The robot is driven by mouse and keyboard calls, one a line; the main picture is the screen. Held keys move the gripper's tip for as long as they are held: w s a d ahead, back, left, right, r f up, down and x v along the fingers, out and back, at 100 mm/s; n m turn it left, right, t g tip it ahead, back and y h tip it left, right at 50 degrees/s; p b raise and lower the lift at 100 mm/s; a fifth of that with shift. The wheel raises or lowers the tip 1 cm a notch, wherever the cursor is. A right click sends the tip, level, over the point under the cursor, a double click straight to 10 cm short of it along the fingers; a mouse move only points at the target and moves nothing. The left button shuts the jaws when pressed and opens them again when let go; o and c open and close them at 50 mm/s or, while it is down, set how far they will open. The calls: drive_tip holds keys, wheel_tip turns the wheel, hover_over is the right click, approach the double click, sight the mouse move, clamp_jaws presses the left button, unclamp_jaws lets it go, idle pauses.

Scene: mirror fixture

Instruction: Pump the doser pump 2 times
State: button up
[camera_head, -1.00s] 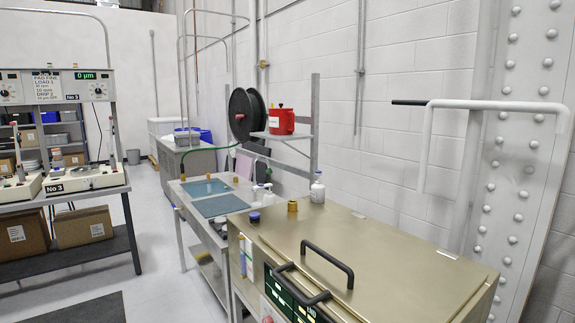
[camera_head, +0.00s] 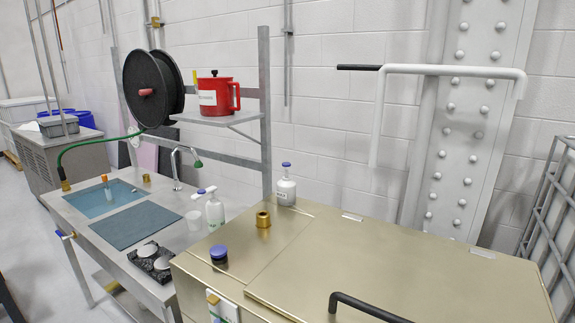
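A white pump bottle (camera_head: 214,210) with a spout head and a green-marked label stands at the right end of the sink bench. It looks like the doser pump. A second, smaller white pump head (camera_head: 197,195) shows just left of it, its lower part hard to make out. A white bottle with a blue top (camera_head: 285,188) stands at the back left of the gold cabinet, also possibly a dispenser. Nothing touches these bottles. My gripper is not in view.
The gold cabinet (camera_head: 400,250) with a black handle (camera_head: 365,306) fills the front; a brass fitting (camera_head: 263,217) and blue-capped jar (camera_head: 219,254) stand on it. A red can (camera_head: 215,94) sits on the shelf. A white bar (camera_head: 455,71) juts from the riveted column.

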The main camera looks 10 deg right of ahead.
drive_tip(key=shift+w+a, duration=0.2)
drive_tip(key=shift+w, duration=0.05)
